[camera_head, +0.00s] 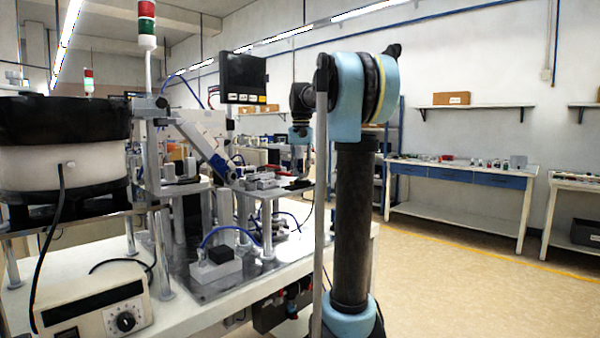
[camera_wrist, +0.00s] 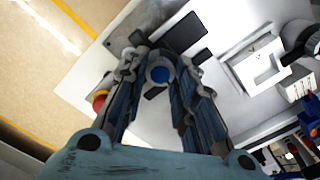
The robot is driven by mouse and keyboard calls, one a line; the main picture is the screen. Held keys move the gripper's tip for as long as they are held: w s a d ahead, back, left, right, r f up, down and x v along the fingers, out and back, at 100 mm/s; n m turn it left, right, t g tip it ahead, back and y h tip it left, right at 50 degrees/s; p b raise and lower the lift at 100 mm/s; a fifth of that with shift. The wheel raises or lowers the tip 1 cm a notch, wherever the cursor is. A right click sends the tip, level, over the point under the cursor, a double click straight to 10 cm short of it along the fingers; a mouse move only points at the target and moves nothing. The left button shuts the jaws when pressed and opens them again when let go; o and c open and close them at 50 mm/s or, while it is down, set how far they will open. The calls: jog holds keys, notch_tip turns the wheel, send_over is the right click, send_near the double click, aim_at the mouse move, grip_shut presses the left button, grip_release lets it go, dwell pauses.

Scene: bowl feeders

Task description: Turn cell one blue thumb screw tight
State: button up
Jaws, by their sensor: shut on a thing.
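The blue thumb screw (camera_wrist: 160,74) shows in the wrist view as a round blue knob with a pale ring around it. My gripper (camera_wrist: 158,66) is shut on it, with one finger on each side of the knob. The fingertips reach around the knob, and its underside is hidden. In the head view my arm stands in front of the cell, and the screw cannot be made out there.
A red and yellow button (camera_wrist: 100,100) sits left of my fingers in the wrist view. A white square frame (camera_wrist: 238,68) lies to the right. In the head view a bowl feeder (camera_head: 62,150) and a controller box (camera_head: 95,306) stand at left. Floor at right is clear.

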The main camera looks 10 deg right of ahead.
aim_at(301, 173)
jog(key=o, duration=1.1)
jog(key=shift+r, duration=0.1)
notch_tip(301, 173, up, 12)
jog(key=shift+w+f, duration=0.1)
jog(key=shift+f, duration=0.05)
jog(key=s+f+n, duration=0.1)
jog(key=s+f, duration=1)
jog(key=f, duration=0.4)
jog(key=s+f+n+t, duration=0.1)
jog(key=s+f, duration=1.1)
jog(key=f, duration=0.3)
jog(key=s+f+n+t, duration=0.1)
jog(key=s+f, duration=1.1)
jog(key=f, duration=0.3)
jog(key=shift+s+d+f+n, duration=0.15)
jog(key=shift+s+n, duration=0.1)
jog(key=shift+n, duration=0.15)
